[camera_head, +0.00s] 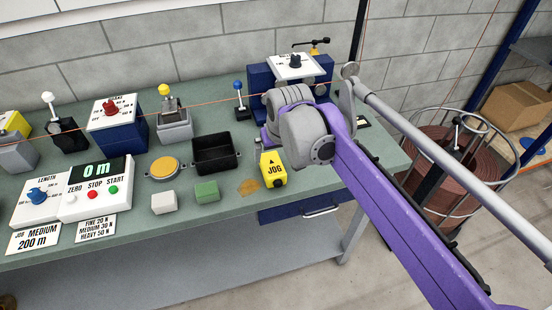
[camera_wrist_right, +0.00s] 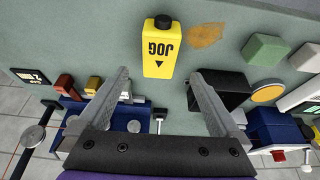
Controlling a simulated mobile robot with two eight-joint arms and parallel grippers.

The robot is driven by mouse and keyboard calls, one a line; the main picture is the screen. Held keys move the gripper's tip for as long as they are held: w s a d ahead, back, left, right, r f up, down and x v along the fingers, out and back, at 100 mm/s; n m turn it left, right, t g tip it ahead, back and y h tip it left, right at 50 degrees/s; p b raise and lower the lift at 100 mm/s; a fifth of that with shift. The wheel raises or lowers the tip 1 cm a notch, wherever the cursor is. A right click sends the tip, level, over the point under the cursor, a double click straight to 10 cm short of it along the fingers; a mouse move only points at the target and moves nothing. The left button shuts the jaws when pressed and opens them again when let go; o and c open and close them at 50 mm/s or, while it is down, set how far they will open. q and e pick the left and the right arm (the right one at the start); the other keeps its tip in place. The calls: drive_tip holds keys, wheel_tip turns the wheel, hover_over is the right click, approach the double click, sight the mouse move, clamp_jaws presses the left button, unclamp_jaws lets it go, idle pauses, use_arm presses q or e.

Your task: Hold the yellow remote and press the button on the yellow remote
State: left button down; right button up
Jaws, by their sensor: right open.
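The yellow remote (camera_head: 273,168), marked JOG with a triangle, rests on the green bench near its front edge. In the right wrist view the remote (camera_wrist_right: 158,60) lies just beyond the fingertips, with a black button or cap (camera_wrist_right: 163,21) on its far end. I cannot make out that black part clearly in the head view. My right gripper (camera_wrist_right: 160,76) is open and empty, its two fingers spread wider than the remote and apart from it. In the head view my right wrist mostly hides its fingers. My left gripper is not in view.
A black open bin (camera_head: 214,172), a green block (camera_head: 206,191) and a white block (camera_head: 164,203) sit left of the remote. A blue machine (camera_head: 262,78) and a blue-knobbed lever (camera_head: 239,88) stand behind. A wire reel (camera_head: 447,155) stands on the right.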

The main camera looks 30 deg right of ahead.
sight(272, 165)
drive_tip(key=x, duration=0.9)
drive_tip(key=shift+f+b, duration=0.3)
drive_tip(key=shift+b, duration=0.1)
drive_tip(key=shift+c, duration=0.3)
drive_tip(key=c, duration=1.5)
idle(1.2)
